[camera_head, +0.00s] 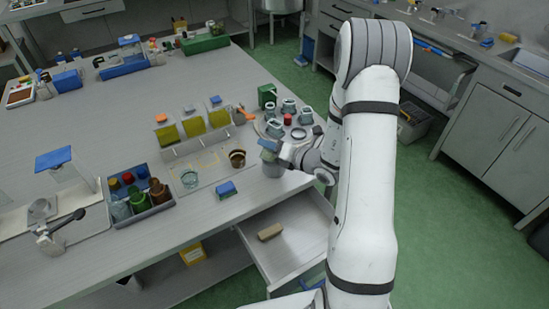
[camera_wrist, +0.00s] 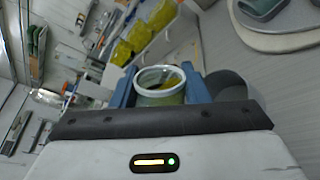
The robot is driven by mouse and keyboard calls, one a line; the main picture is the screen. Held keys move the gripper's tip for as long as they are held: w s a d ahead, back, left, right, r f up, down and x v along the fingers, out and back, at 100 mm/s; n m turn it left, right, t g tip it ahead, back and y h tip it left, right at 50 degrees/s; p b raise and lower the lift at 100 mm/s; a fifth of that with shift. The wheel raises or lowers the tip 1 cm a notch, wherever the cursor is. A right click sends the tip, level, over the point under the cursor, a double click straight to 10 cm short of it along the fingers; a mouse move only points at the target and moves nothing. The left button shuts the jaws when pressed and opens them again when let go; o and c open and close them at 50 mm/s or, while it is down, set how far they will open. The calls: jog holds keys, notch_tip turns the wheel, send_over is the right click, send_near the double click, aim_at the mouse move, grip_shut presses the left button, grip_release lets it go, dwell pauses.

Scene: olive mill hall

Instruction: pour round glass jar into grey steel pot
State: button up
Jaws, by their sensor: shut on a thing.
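My gripper (camera_head: 270,147) is at the right part of the bench, with its blue fingers shut on the round glass jar (camera_wrist: 160,77). In the wrist view the jar shows a pale, open round rim and something yellow-green in or through it. In the head view the jar is small and mostly hidden by the fingers. The grey steel pot (camera_head: 272,169) appears just below my gripper, near the bench's front edge. A dark grey rounded shape beside the right finger in the wrist view may be the pot; I cannot tell. No stream is visible.
A round tray (camera_head: 260,128) with several small vessels stands behind my gripper. A brown bowl (camera_head: 237,156), a clear glass bowl (camera_head: 190,179) and a blue block (camera_head: 227,189) are to the left. A bottle crate (camera_head: 152,211) stands farther left. An open drawer (camera_head: 290,242) juts out below.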

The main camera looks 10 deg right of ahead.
jog(key=shift+f+m+p, duration=0.35)
jog(key=shift+m+p, duration=0.05)
jog(key=shift+p, duration=0.15)
jog(key=shift+w+d+r+m+g+p, duration=0.15)
jog(key=shift+m+g+p, duration=0.4)
jog(key=shift+p, duration=0.8)
dwell(0.6)
jog(key=shift+f+m+y+p, duration=0.3)
jog(key=shift+f+m+p, duration=0.35)
jog(key=shift+m, duration=0.2)
dwell(1.3)
jog(key=shift+w+d+r+m+g+y+p, duration=0.15)
jog(key=shift+m+g+y+p, duration=0.3)
jog(key=shift+m+p, duration=0.8)
dwell(2.1)
